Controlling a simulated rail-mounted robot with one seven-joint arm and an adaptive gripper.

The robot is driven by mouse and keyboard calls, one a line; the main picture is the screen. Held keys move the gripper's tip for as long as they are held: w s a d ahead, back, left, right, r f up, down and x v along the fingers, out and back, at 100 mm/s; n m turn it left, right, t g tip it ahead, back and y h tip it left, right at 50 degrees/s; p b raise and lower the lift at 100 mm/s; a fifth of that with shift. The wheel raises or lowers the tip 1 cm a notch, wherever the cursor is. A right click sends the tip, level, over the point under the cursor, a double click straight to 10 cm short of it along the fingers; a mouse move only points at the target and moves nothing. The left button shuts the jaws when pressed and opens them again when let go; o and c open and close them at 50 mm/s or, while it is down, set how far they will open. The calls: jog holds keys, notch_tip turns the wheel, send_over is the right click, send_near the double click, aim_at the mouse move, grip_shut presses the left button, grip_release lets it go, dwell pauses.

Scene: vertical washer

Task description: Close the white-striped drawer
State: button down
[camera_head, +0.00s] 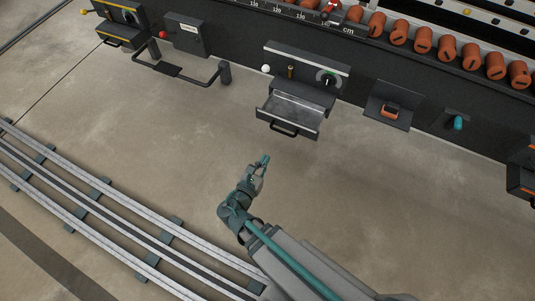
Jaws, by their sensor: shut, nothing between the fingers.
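The white-striped drawer (289,119) is a grey metal tray pulled out from its dark housing, with a black bar handle (284,129) on its front. Its housing (300,66) has a white stripe along the top, a white knob, a brass-coloured peg and a round dial. My gripper (262,162) is shut and empty. In the picture it lies just below and left of the drawer's handle, with floor showing between them, so it appears apart from the drawer. I cannot tell its exact height from this view.
A yellow-striped drawer unit (121,30) and a grey panel with a red knob (187,34) are at the upper left. A black bar (179,72) juts out below the panel. An orange switch (390,109) and a teal knob (458,123) are to the right. Rails (105,190) cross the floor at the lower left.

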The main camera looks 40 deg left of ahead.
aim_at(281, 132)
jog(key=b+x, duration=0.3)
jog(key=x, duration=1)
